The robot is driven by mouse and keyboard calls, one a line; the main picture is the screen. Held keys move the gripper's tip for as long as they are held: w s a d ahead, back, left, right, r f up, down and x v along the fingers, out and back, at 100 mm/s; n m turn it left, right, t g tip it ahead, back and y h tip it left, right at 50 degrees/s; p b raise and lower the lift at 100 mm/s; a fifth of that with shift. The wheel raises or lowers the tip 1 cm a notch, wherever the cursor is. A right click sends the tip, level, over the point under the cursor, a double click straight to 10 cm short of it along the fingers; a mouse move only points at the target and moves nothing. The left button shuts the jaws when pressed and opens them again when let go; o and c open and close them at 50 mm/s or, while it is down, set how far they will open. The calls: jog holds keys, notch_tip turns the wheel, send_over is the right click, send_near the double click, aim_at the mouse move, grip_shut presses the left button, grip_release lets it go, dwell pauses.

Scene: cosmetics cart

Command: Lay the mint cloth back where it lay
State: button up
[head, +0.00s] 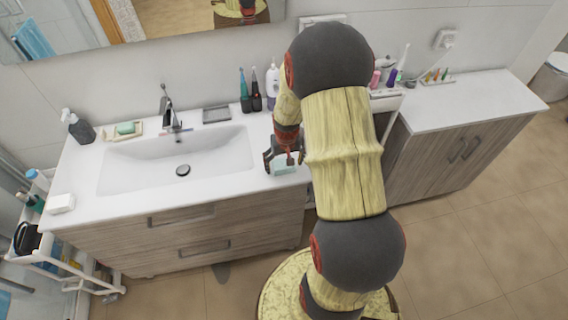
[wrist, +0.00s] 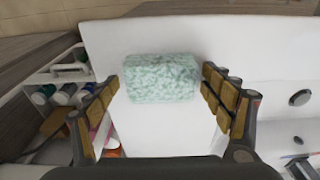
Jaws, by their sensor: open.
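The mint cloth (head: 285,168) is a pale green, speckled, folded block at the right end of the white sink counter. It also shows in the wrist view, where the cloth (wrist: 161,79) lies on the white surface between my fingertips. My gripper (head: 285,161) is open and points down over it. In the wrist view my gripper (wrist: 161,85) has one finger on each side of the cloth, with small gaps visible. I cannot tell how far the fingertips are above the counter.
The sink basin (head: 178,160) is left of my gripper. Dark bottles (head: 250,92) and a white pump bottle (head: 272,86) stand behind it. In the wrist view a white cart (wrist: 72,75) with several bottles is at the left. The counter (head: 75,190) is mostly clear along its front.

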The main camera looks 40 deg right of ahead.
aim_at(285, 167)
jog(key=shift+r, duration=0.6)
jog(key=a+r+n+p, duration=0.1)
jog(key=a+r, duration=0.2)
jog(key=r, duration=0.6)
jog(key=a+r+p, duration=0.1)
jog(key=a+r, duration=0.2)
jog(key=r, duration=0.5)
jog(key=s+a+r+n+t, duration=0.2)
jog(key=s+a+r, duration=0.5)
jog(key=a, duration=0.3)
jog(key=s+a+r+n+t, duration=0.2)
jog(key=s+a+r+n, duration=0.1)
jog(key=s+a+r, duration=0.4)
jog(key=a+r, duration=0.2)
jog(key=a, duration=0.2)
jog(key=shift+s+y, duration=0.25)
jog(key=shift+y, duration=0.15)
